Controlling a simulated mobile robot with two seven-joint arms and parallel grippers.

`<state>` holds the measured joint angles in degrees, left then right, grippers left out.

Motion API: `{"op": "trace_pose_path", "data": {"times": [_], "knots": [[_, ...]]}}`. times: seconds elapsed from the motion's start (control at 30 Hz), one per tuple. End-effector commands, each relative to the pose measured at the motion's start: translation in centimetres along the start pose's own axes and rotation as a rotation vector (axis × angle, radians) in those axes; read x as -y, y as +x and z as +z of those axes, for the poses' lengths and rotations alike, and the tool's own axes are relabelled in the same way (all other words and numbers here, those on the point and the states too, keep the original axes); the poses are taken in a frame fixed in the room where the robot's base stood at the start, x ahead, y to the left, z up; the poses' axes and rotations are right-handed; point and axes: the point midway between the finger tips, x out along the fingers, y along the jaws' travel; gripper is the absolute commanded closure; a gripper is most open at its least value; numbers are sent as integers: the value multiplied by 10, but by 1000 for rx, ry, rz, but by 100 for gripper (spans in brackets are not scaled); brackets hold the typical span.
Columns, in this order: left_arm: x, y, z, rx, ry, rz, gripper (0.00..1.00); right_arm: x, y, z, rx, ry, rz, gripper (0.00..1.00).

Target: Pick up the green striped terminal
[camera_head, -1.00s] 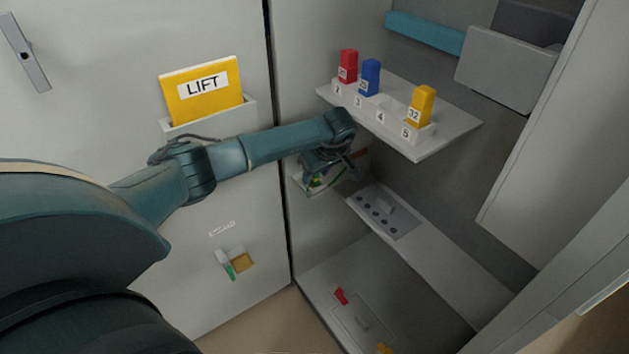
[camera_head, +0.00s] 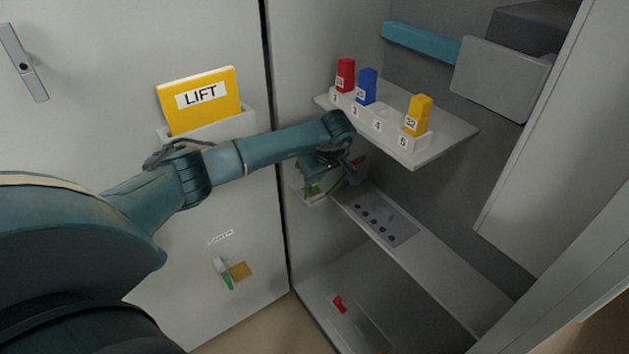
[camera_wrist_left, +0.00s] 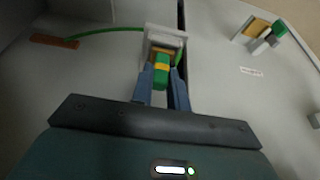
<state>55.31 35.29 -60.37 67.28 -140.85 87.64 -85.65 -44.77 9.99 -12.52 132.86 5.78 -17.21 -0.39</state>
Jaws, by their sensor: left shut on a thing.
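The green terminal with a yellow stripe (camera_wrist_left: 162,70) is between the two fingers of my left gripper (camera_wrist_left: 162,88) in the left wrist view. The gripper is shut on it. A light grey holder (camera_wrist_left: 164,38) is just beyond the terminal; I cannot tell whether the terminal still touches it. In the head view my left gripper (camera_head: 316,188) is low against the cabinet's inner left wall, below the numbered shelf, and only a small green part of the terminal (camera_head: 311,187) shows. My right gripper is not in view.
The numbered shelf (camera_head: 450,133) bears red (camera_head: 345,74), blue (camera_head: 367,86) and yellow (camera_head: 418,114) blocks; place 4 looks empty. A ledge with dark round holes (camera_head: 395,231) lies below. A red piece (camera_head: 339,303) lies at the bottom. A green wire (camera_wrist_left: 108,30) runs beside my gripper.

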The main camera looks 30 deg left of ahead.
Motion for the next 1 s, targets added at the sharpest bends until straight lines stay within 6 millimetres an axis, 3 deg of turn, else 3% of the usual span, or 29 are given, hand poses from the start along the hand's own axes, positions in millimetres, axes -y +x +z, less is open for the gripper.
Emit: {"op": "trace_pose_path", "data": {"times": [0.17, 0.5, 1.0], "knots": [[4, -23, -9, -3, 2, 2, 100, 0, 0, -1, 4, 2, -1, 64], [57, -30, 14, -3, 2, 0, 100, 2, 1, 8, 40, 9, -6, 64], [139, -44, 49, -2, 2, -1, 100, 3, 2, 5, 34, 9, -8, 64]]}}
